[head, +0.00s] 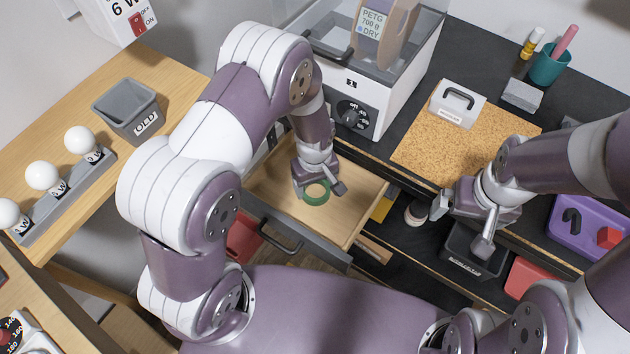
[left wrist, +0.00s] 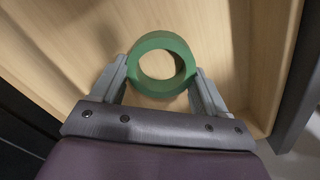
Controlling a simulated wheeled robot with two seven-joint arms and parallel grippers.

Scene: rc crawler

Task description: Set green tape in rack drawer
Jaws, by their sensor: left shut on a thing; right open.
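The green tape (head: 317,194) is a ring held at my left gripper (head: 320,190), inside the outline of the open rack drawer (head: 345,222). In the left wrist view the tape (left wrist: 146,49) sits between the two fingers of my left gripper (left wrist: 160,76), which are shut on it. The drawer's pale wooden floor (left wrist: 225,45) is behind the tape. I cannot tell whether the tape touches the floor. My right gripper (head: 462,226) is open and empty, above a black bin at the right of the drawer.
The drawer's front has a dark handle (head: 279,238). A cork mat (head: 430,148) lies on the black worktop. The black bin (head: 470,252), a red box (head: 528,278) and a purple case (head: 590,226) are on the right. A grey bin (head: 128,108) stands on the left bench.

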